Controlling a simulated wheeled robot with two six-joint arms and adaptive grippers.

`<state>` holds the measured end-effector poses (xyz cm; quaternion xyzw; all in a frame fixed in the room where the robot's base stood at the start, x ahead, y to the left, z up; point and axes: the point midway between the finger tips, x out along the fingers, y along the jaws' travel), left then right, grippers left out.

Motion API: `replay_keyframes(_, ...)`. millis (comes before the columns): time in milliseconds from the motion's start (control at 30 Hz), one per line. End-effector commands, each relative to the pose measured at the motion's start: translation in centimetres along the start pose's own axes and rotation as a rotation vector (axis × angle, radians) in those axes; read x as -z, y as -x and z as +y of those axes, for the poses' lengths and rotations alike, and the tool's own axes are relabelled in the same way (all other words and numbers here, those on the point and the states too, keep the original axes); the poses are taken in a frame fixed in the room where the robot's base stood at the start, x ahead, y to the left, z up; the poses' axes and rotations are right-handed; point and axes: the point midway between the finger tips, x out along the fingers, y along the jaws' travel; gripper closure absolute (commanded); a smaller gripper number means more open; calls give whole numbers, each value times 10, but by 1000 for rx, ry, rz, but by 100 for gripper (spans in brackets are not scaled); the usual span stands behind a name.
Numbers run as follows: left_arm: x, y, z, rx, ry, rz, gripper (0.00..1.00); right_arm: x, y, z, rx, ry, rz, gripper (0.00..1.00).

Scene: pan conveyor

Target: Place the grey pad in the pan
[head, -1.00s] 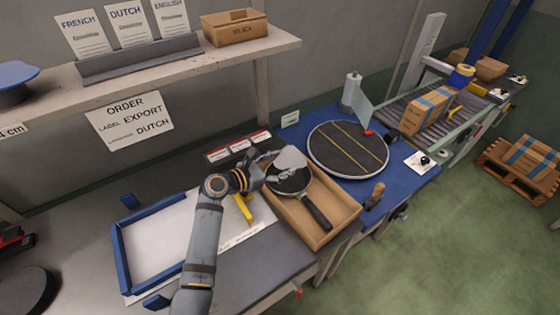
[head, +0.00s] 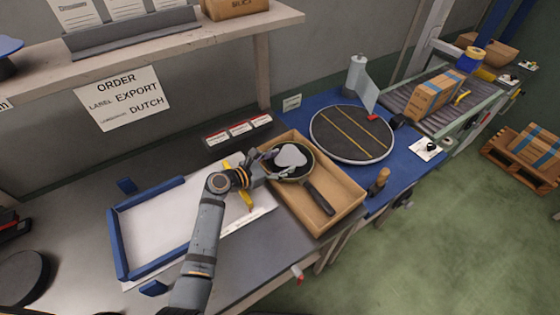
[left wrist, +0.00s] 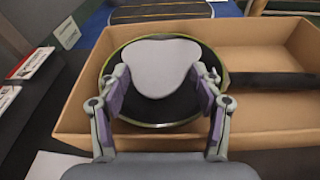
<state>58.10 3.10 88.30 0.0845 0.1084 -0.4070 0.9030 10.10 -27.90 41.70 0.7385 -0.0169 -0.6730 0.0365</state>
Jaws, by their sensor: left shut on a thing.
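The grey pad (head: 291,155) is a flat, rounded plate held between the fingertips of my left gripper (head: 280,162). It is over the round dark part of the frying pan (head: 300,176). In the left wrist view the pad (left wrist: 160,66) covers the middle of the pan (left wrist: 190,108), whose dark surface and greenish rim show around it. I cannot tell whether the pad touches the pan's bottom. The pan lies in an open cardboard box (head: 345,190), its black handle pointing to the lower right. My right gripper is not in view.
A round turntable (head: 351,133) stands on the blue bench behind the box. A white sheet with a blue frame (head: 118,245) and a yellow piece lie to the left. Label stacks (head: 238,131) lie behind the box. A conveyor (head: 445,105) carries a taped carton at the right.

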Motion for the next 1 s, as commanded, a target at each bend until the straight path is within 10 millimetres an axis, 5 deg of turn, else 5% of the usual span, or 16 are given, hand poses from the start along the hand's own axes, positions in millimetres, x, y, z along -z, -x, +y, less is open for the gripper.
replay_keyframes(67, 0, 0, 0, 0, 0, 0, 56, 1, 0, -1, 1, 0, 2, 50)
replay_keyframes(100, 0, 0, 0, 0, 0, 0, 32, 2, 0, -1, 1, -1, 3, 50)
replay_keyframes(300, 0, 0, 0, 0, 0, 0, 8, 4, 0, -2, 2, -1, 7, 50)
replay_keyframes(667, 0, 4, 0, 0, -1, 1, 8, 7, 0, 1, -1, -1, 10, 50)
replay_keyframes(1000, 2, 77, 0, 0, -5, 6, 8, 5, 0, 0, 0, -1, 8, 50)
